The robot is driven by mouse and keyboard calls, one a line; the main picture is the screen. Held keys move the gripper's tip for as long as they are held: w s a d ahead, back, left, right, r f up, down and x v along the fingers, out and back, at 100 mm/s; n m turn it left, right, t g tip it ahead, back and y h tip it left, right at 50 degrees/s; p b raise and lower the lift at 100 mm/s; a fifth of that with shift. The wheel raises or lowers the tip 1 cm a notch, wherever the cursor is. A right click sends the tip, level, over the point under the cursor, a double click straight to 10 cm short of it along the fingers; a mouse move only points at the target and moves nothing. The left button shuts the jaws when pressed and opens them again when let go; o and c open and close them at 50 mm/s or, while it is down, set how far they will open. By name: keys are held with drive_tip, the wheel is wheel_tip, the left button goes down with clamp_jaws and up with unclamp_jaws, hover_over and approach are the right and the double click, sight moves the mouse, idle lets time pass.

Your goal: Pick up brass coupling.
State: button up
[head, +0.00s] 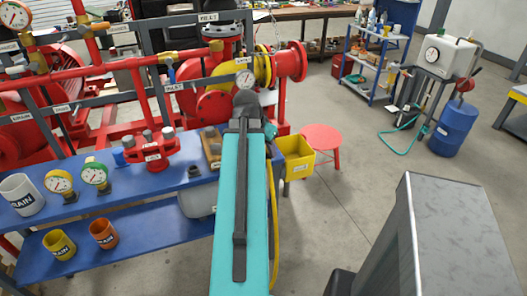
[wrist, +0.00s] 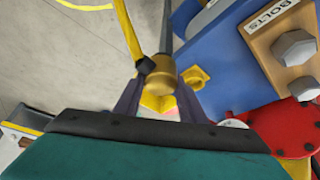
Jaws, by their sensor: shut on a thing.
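The brass coupling (wrist: 161,78) is a dull gold cylinder in the middle of the wrist view. My gripper (wrist: 158,103) is shut on it, with a dark finger on each side. A pale and yellow part shows between the fingers below the coupling. A yellow hose (wrist: 130,32) with a black end piece passes close beside the coupling; I cannot tell whether they are joined. In the head view my teal arm hides the gripper and the coupling.
The blue bench (head: 130,192) holds a bolts tray (wrist: 262,52), gauges (head: 60,182) and a white mug (head: 20,193). A red flanged part (wrist: 285,125) is close at right. A yellow bin (head: 297,160) and red stool (head: 321,138) are right of my arm. Floor beyond is open.

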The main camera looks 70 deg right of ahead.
sight(269, 158)
drive_tip(key=shift+s+a+f+b, duration=0.1)
drive_tip(key=shift+f+b, duration=0.1)
drive_tip(key=shift+b, duration=0.15)
drive_tip(key=s+a+b, duration=0.1)
drive_tip(key=a+b, duration=0.1)
drive_tip(key=b, duration=0.5)
drive_tip(key=shift+s+a+r, duration=0.1)
drive_tip(key=shift+s+a, duration=0.05)
drive_tip(key=shift+s, duration=0.05)
drive_tip(key=b, duration=0.1)
drive_tip(key=s+a+b, duration=0.1)
drive_tip(key=b, duration=0.1)
drive_tip(key=shift+a+r, duration=0.25)
drive_tip(key=shift+w+a, duration=0.1)
